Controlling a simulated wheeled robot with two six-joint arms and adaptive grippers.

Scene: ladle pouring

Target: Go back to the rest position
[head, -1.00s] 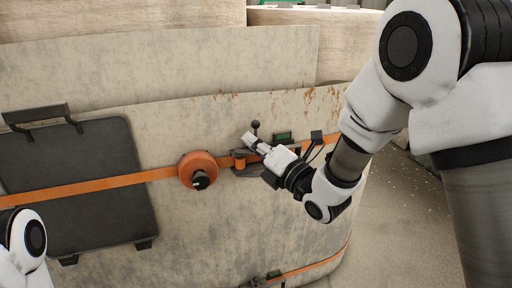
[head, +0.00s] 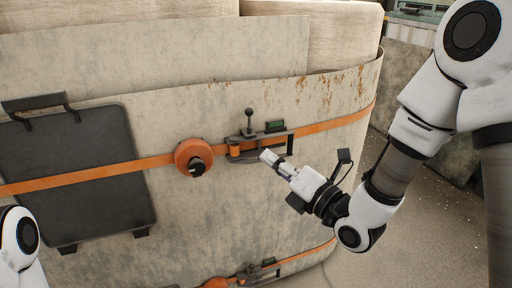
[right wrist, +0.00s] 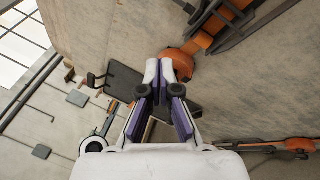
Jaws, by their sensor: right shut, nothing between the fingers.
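My right gripper (head: 268,156) is shut and empty. In the head view it is in front of the ladle wall, just below and right of the lever bracket (head: 262,146). A black-knobbed lever (head: 249,122) stands upright on that bracket, clear of my fingers. In the right wrist view my right gripper (right wrist: 160,68) shows its fingers together, with the orange round hub (right wrist: 181,66) behind them. My left gripper is out of view; only part of my left arm shows at the lower left edge.
The pale ladle (head: 330,95) with an orange strap fills the middle. The orange round hub (head: 186,157) and a dark plate with a handle (head: 70,165) are on its wall. A second bracket (head: 262,272) sits at the bottom. Open floor (head: 362,262) lies right.

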